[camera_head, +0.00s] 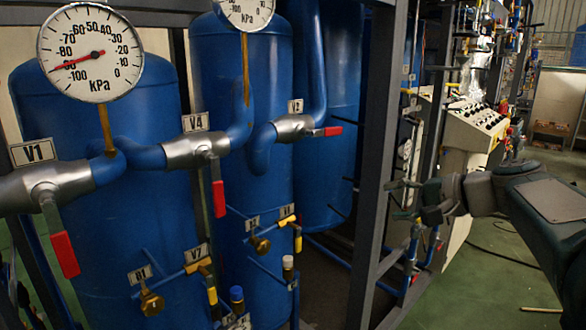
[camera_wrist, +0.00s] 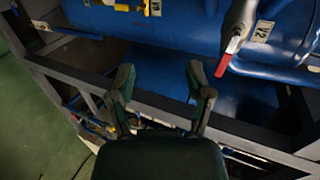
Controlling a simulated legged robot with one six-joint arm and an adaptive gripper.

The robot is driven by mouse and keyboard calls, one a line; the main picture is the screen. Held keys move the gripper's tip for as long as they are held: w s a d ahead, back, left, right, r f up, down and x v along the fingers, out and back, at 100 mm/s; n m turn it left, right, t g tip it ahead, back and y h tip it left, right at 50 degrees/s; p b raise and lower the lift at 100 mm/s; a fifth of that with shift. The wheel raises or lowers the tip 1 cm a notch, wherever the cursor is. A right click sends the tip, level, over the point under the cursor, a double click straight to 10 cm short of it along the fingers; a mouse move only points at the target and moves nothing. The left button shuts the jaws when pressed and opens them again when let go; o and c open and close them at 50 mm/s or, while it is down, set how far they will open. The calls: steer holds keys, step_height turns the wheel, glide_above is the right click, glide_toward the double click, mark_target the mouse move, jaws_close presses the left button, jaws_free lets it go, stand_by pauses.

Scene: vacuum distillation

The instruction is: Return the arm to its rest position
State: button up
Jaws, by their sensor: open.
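My gripper (camera_head: 402,199) is at the right of the head view, at the end of my dark green arm, which reaches in from the right edge. Its fingers point left towards the grey frame post. In the wrist view my gripper (camera_wrist: 162,82) shows its two fingers spread apart with nothing between them. Beyond the fingers are a grey frame bar and a blue tank. The red-handled valve V2 (camera_head: 293,128) is left of my gripper and apart from it in the head view. It also shows at the upper right of the wrist view (camera_wrist: 236,40).
A grey frame post (camera_head: 373,150) stands just left of my gripper. Blue tanks (camera_head: 95,215) with valves V1 (camera_head: 50,192) and V4 (camera_head: 197,150) and kPa gauges (camera_head: 90,52) fill the left. A control panel (camera_head: 470,122) stands behind my arm. Green floor (camera_head: 490,285) is open at the lower right.

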steer(key=s+a+f+n+g+h, duration=0.2)
steer(key=s+a+f+h, duration=0.1)
steer(key=s+f, duration=0.3)
steer(key=s+a+f+n+g+h, duration=0.1)
steer(key=s+a+f+n+h, duration=0.2)
steer(key=s, duration=0.6)
steer(key=s+d+f+n+h, duration=0.2)
steer(key=s+f+n+h, duration=0.1)
steer(key=s+f, duration=0.6)
steer(key=shift+s+d+f+h, duration=0.15)
steer(key=shift+s+f+h, duration=0.05)
steer(key=shift+h, duration=0.2)
